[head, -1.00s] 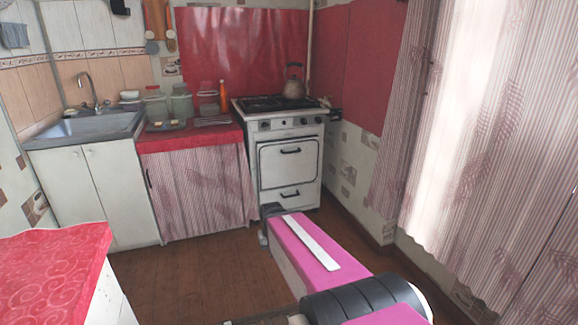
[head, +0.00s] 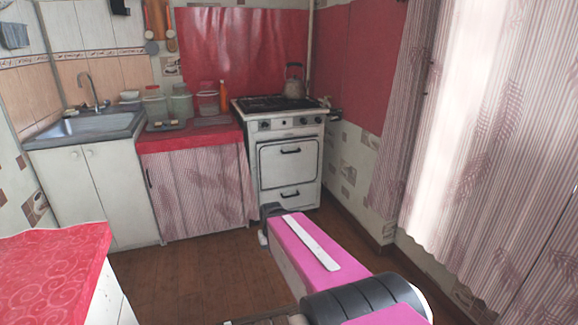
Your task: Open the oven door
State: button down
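The white stove (head: 306,133) stands in the back corner, right of the red counter. Its oven door (head: 273,165) is shut, with a dark horizontal handle (head: 290,151) near the top. A lower drawer (head: 300,196) with its own dark handle is also shut. My pink arm reaches from the lower right toward the stove's front lower left. My gripper is at the far end of the arm, largely hidden behind it; only a small dark and pale part shows near the floor, below the oven handle's height. Its fingers cannot be made out.
A red-topped counter (head: 160,143) with a striped curtain (head: 203,190) and a sink (head: 90,126) stand to the left. Another red counter (head: 45,262) is at the near left. Curtains (head: 495,150) hang at right. The brown floor (head: 200,275) between is clear.

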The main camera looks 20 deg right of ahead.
aim_at(283, 164)
jog(key=i+z, duration=0.25)
jog(key=i, duration=0.2)
jog(key=i+z, duration=0.3)
jog(key=i, duration=0.1)
